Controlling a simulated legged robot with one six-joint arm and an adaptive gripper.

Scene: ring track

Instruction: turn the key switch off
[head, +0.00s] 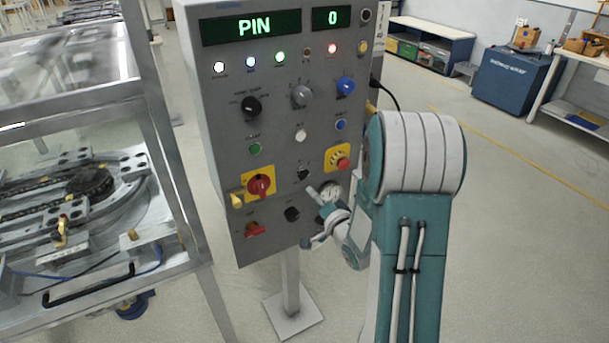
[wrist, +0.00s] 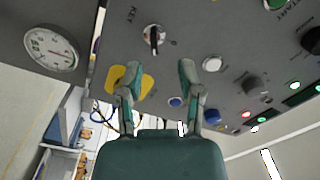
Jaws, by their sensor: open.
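The key switch (head: 303,173) is a small dark key in a round silver collar, low on the grey control panel (head: 275,195). In the wrist view the key switch (wrist: 153,38), marked KEY, has its dark bar running roughly up and down the picture. My gripper (head: 308,216) is in front of the panel's lower right part, its fingers spread. In the wrist view my gripper (wrist: 160,67) is open and empty, with the key beyond and a little above the fingertips. I see no contact with the key.
A framed machine (head: 80,200) stands left of the panel.

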